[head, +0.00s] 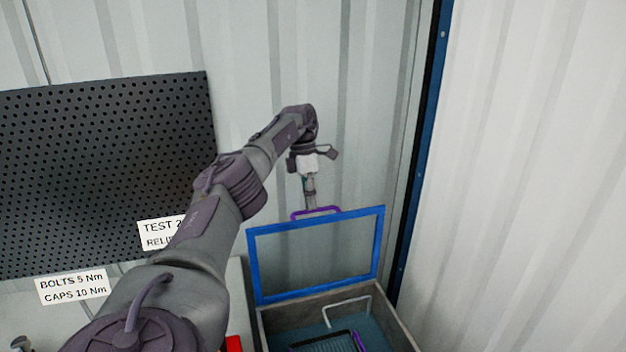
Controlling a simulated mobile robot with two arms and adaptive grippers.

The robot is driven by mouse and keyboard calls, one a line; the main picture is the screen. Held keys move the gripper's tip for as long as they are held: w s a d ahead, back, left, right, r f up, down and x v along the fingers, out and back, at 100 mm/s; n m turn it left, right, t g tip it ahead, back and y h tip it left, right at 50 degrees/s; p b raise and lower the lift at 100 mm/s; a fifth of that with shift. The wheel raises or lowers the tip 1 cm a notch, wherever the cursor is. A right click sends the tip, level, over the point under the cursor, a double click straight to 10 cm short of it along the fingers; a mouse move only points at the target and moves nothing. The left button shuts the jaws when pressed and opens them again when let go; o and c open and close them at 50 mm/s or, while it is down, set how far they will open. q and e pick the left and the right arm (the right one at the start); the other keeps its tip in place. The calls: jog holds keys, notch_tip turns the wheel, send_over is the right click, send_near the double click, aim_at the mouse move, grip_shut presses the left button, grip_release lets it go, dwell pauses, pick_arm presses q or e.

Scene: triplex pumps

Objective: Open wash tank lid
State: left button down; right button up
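The wash tank lid (252,266) is a blue frame with a see-through middle. It stands raised, near upright, at the back of the wash tank (392,331). A purple handle (297,215) sits on the lid's top edge. My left gripper (310,205) points down at this handle, with its fingers at or just behind it. The fingers look close together, but whether they grip the handle is too small to tell. Inside the open tank are a dark basket (330,344) and a pale wire handle (346,304). My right gripper is not in view.
A black pegboard (95,170) stands on the left behind my arm. White labels (73,287) are at its lower edge. A corrugated wall is close behind the lid, and a blue post (425,150) rises on the right. A red object (233,343) is left of the tank.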

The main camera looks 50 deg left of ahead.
pick_arm(q)
jog(key=f, duration=0.3)
jog(key=shift+s+a+f+g, duration=0.15)
jog(key=shift+s+a+g, duration=0.15)
jog(key=shift+a, duration=0.05)
jog(key=c, duration=1.5)
grip_release()
jog(key=shift+o, duration=1.4)
jog(key=shift+w+f, duration=0.2)
jog(key=shift+w, duration=0.1)
jog(key=shift+w+a+f, duration=0.6)
jog(key=shift+w+a, duration=0.05)
jog(key=shift+a, duration=0.1)
jog(key=r, duration=1.1)
jog(key=shift+s+d+r, duration=0.15)
jog(key=shift+s+d, duration=0.1)
jog(key=shift+d, duration=0.05)
